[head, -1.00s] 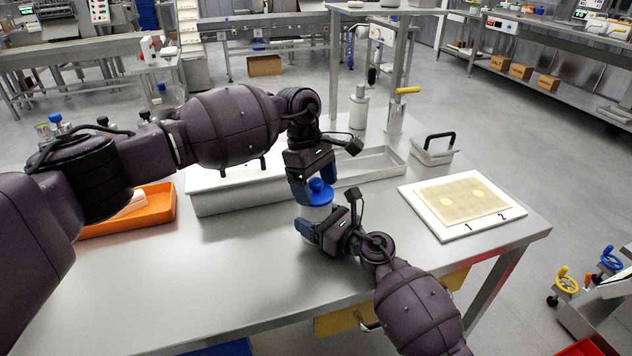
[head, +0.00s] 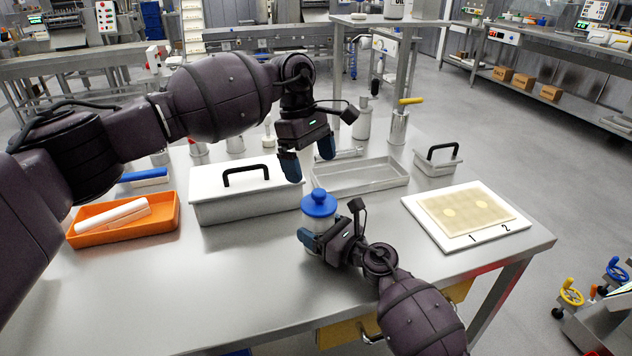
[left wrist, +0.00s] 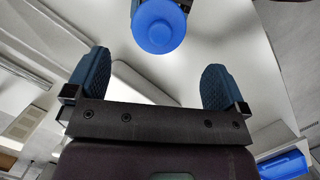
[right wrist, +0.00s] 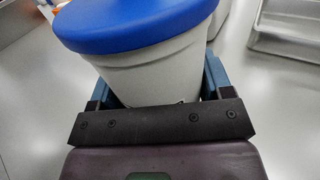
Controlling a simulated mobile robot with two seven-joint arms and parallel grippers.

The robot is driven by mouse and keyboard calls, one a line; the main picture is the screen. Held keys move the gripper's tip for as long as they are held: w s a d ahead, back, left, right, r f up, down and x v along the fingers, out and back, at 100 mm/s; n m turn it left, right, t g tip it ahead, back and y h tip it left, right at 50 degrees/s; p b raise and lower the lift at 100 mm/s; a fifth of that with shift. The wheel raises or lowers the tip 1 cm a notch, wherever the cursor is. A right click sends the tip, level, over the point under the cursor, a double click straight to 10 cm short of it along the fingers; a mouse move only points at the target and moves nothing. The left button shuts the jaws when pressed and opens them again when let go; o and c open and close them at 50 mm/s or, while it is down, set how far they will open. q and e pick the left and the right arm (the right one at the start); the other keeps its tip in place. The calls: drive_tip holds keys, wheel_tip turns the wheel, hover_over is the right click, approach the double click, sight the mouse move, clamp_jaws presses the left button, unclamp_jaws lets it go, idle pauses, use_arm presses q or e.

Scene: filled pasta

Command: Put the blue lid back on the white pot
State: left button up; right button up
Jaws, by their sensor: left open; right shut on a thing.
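The blue lid (head: 319,203) sits on top of the white pot (head: 312,244), its knob upward. In the right wrist view the lid (right wrist: 135,24) covers the pot's mouth and looks about level. My right gripper (head: 312,243) is shut around the body of the white pot (right wrist: 160,75), below the lid. My left gripper (head: 308,165) is open and empty, above and behind the lid, apart from it. The left wrist view shows the lid's round knob (left wrist: 158,26) beyond the open fingers. The pot's base is partly hidden by my right gripper.
A shallow metal tray (head: 360,188) lies behind. A white board (head: 470,240) with a dough sheet lies at right. The front left of the table is clear.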

use_arm(q)
drive_tip(key=shift+v, duration=2)
use_arm(e)
drive_tip(key=o, duration=1.3)
drive_tip(key=p+v, duration=0.1)
drive_tip(key=v, duration=0.8)
drive_tip(key=shift+s+d, duration=0.15)
use_arm(q)
drive_tip(key=shift+s+r, duration=0.15)
drive_tip(key=shift+r, duration=0.7)
drive_tip(key=shift+s+r, duration=0.1)
drive_tip(key=shift+r, duration=0.75)
use_arm(e)
drive_tip(key=shift+s+d, duration=0.45)
drive_tip(key=shift+d, duration=0.05)
